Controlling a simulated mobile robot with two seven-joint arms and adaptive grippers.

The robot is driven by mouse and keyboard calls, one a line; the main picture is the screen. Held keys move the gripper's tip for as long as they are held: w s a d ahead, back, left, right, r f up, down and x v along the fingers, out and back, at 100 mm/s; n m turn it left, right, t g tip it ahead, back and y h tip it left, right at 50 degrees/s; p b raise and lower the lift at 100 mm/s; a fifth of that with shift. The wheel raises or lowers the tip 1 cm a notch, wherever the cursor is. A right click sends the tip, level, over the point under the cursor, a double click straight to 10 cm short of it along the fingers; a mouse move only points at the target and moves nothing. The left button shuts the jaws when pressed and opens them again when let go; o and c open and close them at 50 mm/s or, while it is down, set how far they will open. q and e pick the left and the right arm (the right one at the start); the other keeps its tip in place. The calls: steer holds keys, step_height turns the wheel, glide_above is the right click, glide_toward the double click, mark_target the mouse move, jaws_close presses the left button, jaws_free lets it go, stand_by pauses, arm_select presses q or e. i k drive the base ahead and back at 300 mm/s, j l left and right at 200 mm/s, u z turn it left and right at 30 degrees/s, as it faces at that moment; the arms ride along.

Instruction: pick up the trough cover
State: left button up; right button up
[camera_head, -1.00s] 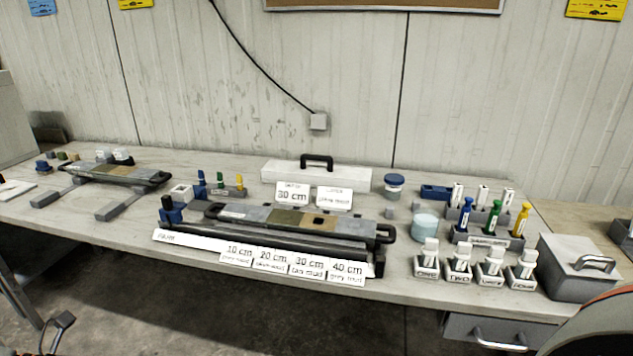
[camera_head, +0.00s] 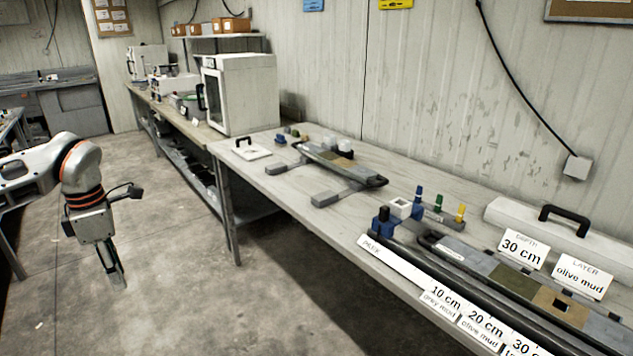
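A long white cover with a black arched handle (camera_head: 545,228), which looks like the trough cover, lies at the back right of the bench against the wall. Its right end is cut off by the picture edge. In front of it lies a long dark trough (camera_head: 480,268) with grey, olive and tan sections. My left gripper (camera_head: 116,277) hangs pointing down over the floor at the left, far from the cover. Its fingers look close together, but their opening is not clear. My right gripper is out of view.
A second core tray (camera_head: 335,165) and a small white plate with a black handle (camera_head: 250,150) are on the bench's left part. Depth and layer cards (camera_head: 523,247) stand between cover and trough. Small coloured bottles (camera_head: 438,205) stand left of the cover. Floor is open left of the bench.

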mark_target(612, 258)
steer(key=i+z, duration=0.35)
steer(key=i+j+z, duration=0.1)
steer(key=i+z, duration=0.25)
steer(key=i+j+z, duration=0.15)
steer(key=z, duration=0.25)
steer(key=i+z, duration=0.15)
steer(key=z, duration=0.3)
steer(key=i+z, duration=0.2)
steer(key=z, duration=0.25)
steer(key=i+z, duration=0.15)
steer(key=z, duration=0.3)
steer(key=i+j+z, duration=0.15)
steer(key=z, duration=0.3)
